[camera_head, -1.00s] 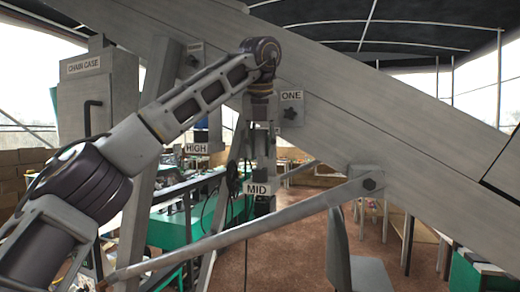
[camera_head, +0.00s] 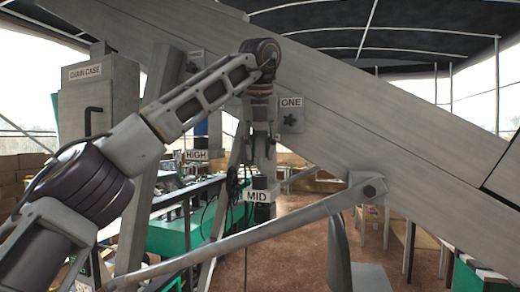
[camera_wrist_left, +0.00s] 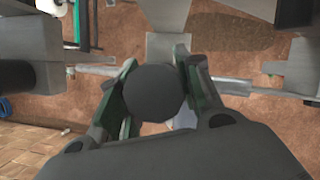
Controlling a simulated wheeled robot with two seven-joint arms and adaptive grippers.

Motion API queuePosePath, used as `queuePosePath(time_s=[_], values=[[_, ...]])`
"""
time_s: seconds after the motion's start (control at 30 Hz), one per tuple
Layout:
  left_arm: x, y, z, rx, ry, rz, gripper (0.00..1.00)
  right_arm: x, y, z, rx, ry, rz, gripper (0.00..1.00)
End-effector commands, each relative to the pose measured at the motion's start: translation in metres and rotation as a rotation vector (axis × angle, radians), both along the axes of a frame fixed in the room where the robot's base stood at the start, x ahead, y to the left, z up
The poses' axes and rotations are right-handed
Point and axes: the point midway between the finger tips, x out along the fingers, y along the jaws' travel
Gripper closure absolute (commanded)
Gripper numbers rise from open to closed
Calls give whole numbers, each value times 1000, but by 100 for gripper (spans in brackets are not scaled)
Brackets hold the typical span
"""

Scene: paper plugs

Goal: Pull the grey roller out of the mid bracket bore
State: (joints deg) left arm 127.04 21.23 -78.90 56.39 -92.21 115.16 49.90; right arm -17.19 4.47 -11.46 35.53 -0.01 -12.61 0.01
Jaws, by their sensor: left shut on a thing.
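My left gripper (camera_head: 261,140) hangs pointing down from the wrist, in front of the slanted grey beam and above the MID bracket label (camera_head: 257,197). In the left wrist view its two fingers (camera_wrist_left: 155,98) are shut on the grey roller (camera_wrist_left: 153,92), seen end-on as a dark round face between them. In the head view the roller is too small and covered to make out clearly. A dark part (camera_head: 259,182) shows just above the MID label. I cannot tell whether the roller's lower end is inside the bore. My right gripper is not in view.
The big slanted beam (camera_head: 400,130) runs close behind my gripper, with the ONE plate (camera_head: 291,102) to its right. The HIGH label (camera_head: 196,155) is to the left. A slanted bar (camera_head: 250,233) crosses below the MID bracket. A chain case (camera_head: 85,100) stands at left.

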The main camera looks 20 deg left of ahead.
Motion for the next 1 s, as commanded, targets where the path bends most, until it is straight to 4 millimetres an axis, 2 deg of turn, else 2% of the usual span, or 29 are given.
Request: queuePosePath(time_s=[0.37,1.0], values=[[0,0,3,0,-1,0,96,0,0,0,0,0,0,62],[0,0,26,-1,-1,1,96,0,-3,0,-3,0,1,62]])
